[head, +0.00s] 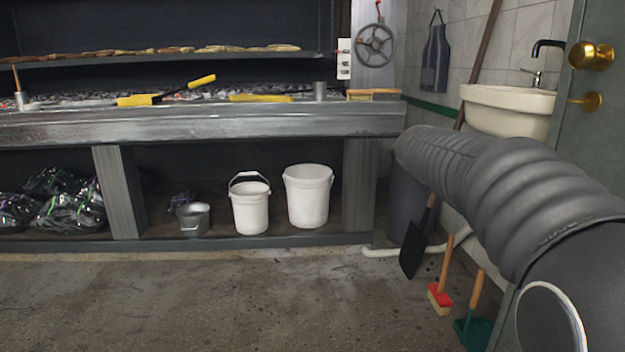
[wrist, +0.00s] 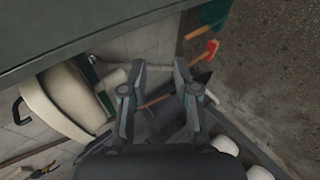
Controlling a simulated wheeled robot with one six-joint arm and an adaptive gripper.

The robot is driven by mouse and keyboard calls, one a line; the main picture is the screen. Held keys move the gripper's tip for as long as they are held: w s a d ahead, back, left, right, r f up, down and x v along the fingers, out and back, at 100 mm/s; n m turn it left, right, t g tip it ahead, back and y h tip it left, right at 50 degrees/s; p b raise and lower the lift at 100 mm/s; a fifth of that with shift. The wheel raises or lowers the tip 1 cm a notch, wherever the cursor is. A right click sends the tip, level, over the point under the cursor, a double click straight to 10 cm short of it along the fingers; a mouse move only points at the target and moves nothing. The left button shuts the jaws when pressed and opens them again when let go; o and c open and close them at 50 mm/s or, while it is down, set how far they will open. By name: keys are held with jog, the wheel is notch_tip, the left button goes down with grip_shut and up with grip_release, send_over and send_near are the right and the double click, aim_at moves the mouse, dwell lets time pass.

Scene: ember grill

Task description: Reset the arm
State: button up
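My arm (head: 500,190) with its dark ribbed sleeve reaches in from the right side of the head view. Its far end points away toward the back, and my gripper is hidden there. In the wrist view my gripper (wrist: 160,68) shows two grey fingers with a clear gap between the tips. It is open, and nothing is held between the fingers. Beyond the fingers lie the wall corner, the floor and leaning tools.
The door (head: 594,125) with brass knobs and the sink (head: 508,110) are close to my arm at right. A shovel (head: 414,250), a red brush (head: 439,299) and a green dustpan (head: 474,331) stand below. White buckets (head: 308,197) sit under the grill counter (head: 200,122). The floor in front is clear.

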jog(key=s+a+f+m+y+p, duration=0.1)
jog(key=s+a+f+y+p, duration=0.1)
jog(key=s+a+f+y, duration=0.35)
jog(key=s+a+f+m+y+p, duration=0.1)
jog(key=s+a+f+y+p, duration=0.15)
jog(key=s+a, duration=0.65)
jog(key=s+a+r+t+p, duration=0.1)
jog(key=s+a+p, duration=0.1)
jog(key=s, duration=0.5)
jog(key=s+a+r+m+y+p, duration=0.1)
jog(key=s+p, duration=0.1)
jog(key=s, duration=0.5)
jog(key=shift+a+r+t+p, duration=0.25)
jog(key=shift+a+t+p, duration=0.1)
jog(key=shift+t, duration=0.05)
